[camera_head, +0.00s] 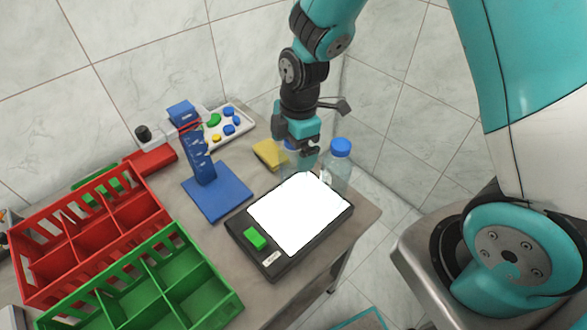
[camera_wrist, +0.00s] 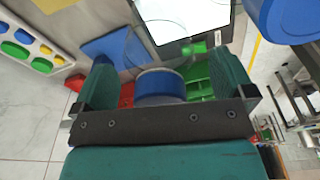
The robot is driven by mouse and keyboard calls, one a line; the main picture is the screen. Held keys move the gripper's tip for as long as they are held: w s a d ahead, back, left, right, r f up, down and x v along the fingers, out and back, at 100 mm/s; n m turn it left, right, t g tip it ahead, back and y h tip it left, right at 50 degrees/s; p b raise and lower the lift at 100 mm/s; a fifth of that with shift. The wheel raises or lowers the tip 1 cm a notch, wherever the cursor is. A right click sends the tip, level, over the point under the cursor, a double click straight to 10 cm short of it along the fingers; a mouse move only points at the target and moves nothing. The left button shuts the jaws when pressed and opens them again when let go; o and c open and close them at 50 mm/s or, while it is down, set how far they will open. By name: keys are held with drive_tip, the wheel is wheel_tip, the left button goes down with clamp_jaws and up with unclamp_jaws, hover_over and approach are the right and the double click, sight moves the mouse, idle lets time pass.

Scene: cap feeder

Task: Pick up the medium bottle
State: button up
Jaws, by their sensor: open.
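Two clear bottles with blue caps stand at the far right end of the table. One bottle (camera_head: 288,163) is mostly hidden behind my gripper (camera_head: 301,147); its blue cap (camera_wrist: 160,86) shows between my two fingers in the wrist view. The other bottle (camera_head: 338,171) stands to the right, and its blue cap (camera_wrist: 287,17) shows large at the upper right of the wrist view. My gripper (camera_wrist: 163,66) is open around the first cap, with a gap at the fingers. The sizes are hard to compare, so I cannot tell surely which is the medium bottle.
A black device with a bright white top (camera_head: 300,212) and green button lies just in front of the bottles. A yellow block (camera_head: 268,153), blue stand (camera_head: 217,192), red crate (camera_head: 84,232) and green crate (camera_head: 150,285) lie left. The wall is close behind.

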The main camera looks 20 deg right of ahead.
drive_tip(key=c, duration=1.6)
drive_tip(key=shift+c, duration=0.6)
drive_tip(key=shift+r, duration=0.1)
